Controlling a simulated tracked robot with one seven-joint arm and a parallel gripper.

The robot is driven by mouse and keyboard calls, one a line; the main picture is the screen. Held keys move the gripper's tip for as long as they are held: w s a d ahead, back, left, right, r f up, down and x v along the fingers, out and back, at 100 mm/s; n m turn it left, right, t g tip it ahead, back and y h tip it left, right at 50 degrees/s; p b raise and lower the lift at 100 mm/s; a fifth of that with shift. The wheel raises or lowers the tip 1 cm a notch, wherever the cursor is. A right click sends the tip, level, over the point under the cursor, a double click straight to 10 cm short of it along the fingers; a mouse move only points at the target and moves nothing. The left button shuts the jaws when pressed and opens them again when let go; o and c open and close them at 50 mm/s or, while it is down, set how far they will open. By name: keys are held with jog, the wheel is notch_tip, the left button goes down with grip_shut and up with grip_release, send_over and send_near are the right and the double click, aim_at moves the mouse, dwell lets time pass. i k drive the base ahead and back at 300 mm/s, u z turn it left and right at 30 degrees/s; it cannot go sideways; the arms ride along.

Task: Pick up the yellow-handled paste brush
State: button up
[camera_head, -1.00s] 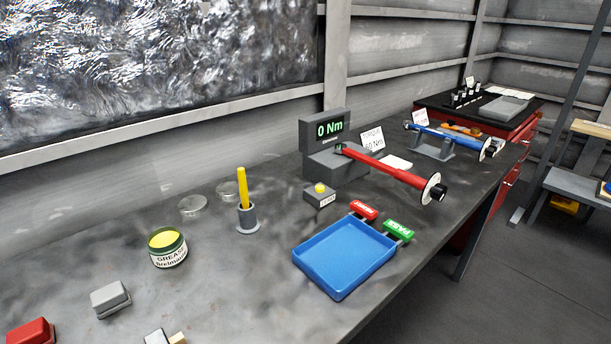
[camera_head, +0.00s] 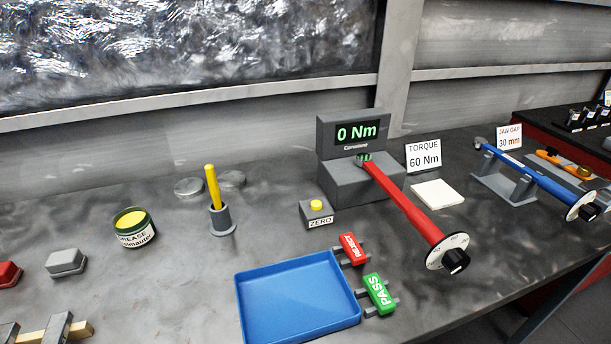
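The paste brush shows as a yellow handle (camera_head: 212,186) standing nearly upright, with a slight lean, in a small grey cup holder (camera_head: 222,220) on the dark workbench. Its lower end is hidden inside the holder. The holder stands to the right of the open grease tin (camera_head: 134,229), which has yellow content and a white label. My gripper does not show in this view.
A blue tray (camera_head: 298,298) lies front centre, with red REJECT (camera_head: 351,249) and green PASS (camera_head: 378,292) tags beside it. A ZERO button box (camera_head: 317,212), torque tester (camera_head: 353,158) and red torque wrench (camera_head: 405,205) stand right. Clear lids (camera_head: 188,187) lie behind the brush.

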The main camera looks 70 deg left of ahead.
aim_at(214, 190)
jog(key=z, duration=0.1)
jog(key=i, duration=1.3)
jog(key=u, duration=2.65)
jog(key=i, duration=0.25)
jog(key=u, duration=2.15)
jog(key=k, duration=0.65)
jog(key=u, duration=0.25)
jog(key=i, duration=0.95)
jog(key=u, duration=0.15)
